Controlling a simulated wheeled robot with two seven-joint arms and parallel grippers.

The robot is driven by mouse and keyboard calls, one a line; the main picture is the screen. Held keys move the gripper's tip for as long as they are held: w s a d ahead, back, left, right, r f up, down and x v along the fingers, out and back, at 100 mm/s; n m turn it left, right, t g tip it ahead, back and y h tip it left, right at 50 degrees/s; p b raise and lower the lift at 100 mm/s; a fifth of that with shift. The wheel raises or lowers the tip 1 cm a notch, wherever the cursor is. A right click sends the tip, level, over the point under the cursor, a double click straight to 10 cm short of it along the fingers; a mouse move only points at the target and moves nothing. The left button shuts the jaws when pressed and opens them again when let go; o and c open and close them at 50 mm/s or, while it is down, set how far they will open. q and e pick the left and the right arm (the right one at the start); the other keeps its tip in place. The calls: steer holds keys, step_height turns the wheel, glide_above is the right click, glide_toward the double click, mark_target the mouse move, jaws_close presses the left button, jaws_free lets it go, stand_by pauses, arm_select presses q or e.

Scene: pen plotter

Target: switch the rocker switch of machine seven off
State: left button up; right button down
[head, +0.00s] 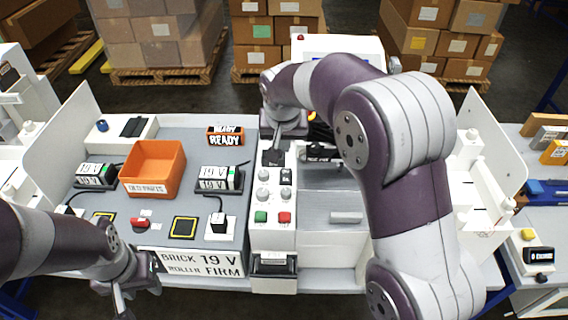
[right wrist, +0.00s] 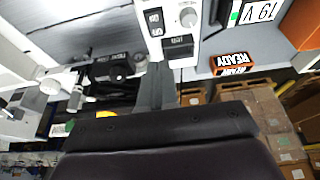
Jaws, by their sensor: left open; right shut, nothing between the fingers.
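My left gripper (head: 124,296) is open at the bench's front left.
An orange bin (head: 153,168), two 19 V boxes (head: 213,179) and a READY sign (head: 226,135) stand left of the panel. My right arm covers much of the bench's right side. A red switch (head: 140,222) lies near the front left. Stacked cartons (head: 275,30) stand behind.

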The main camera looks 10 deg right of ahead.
steer(key=p, duration=0.2)
glide_toward(286, 171)
steer(key=x, duration=0.5)
steer(key=shift+w+f, duration=0.1)
steer(key=shift+w, duration=0.2)
steer(key=shift+f, duration=0.65)
